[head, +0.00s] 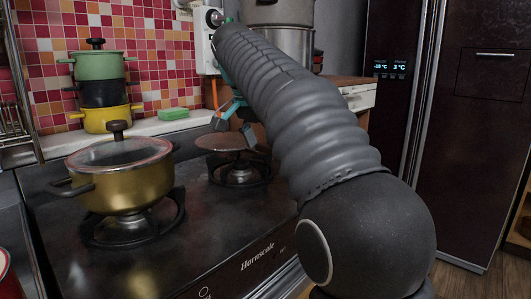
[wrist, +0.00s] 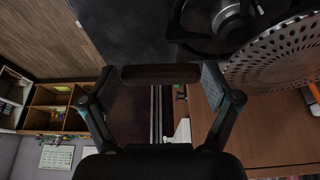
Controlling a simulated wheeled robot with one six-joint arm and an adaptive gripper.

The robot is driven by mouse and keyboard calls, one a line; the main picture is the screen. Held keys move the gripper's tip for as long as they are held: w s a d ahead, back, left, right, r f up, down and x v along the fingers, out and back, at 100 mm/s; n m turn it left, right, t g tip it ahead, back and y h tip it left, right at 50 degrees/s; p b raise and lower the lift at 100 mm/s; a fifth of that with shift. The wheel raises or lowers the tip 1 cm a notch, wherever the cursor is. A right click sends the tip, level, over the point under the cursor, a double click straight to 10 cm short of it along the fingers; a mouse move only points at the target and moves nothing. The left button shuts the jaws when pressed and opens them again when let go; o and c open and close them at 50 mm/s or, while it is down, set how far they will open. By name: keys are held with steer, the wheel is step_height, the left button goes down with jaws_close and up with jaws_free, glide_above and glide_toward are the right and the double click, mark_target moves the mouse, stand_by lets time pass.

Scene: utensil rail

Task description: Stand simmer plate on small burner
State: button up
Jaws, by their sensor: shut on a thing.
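The simmer plate, a thin brownish perforated disc (head: 222,142), shows in the head view just behind and above the small burner (head: 240,174), roughly level. A gap shows between disc and burner. In the wrist view the plate (wrist: 268,58) is at the right, beside and partly over the burner's grate (wrist: 226,18). My gripper (head: 236,124) is just above the plate in the head view. In the wrist view its fingers (wrist: 160,74) are shut on a dark brown bar, apparently the plate's handle. The join between handle and disc is hidden.
A gold pot (head: 120,186) with a glass lid stands on the left burner. Stacked coloured pots (head: 100,92) and a green sponge (head: 173,114) sit on the ledge behind. A large grey pot (head: 284,38) stands at the back. My arm covers the hob's right side.

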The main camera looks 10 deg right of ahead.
steer(key=shift+f, duration=0.8)
steer(key=shift+f+b, duration=0.45)
steer(key=shift+f, duration=0.15)
steer(key=o, duration=1.1)
steer(key=shift+r, duration=0.1)
steer(key=shift+r+p, duration=0.35)
steer(key=shift+p+v, duration=0.5)
steer(key=shift+v, duration=3.4)
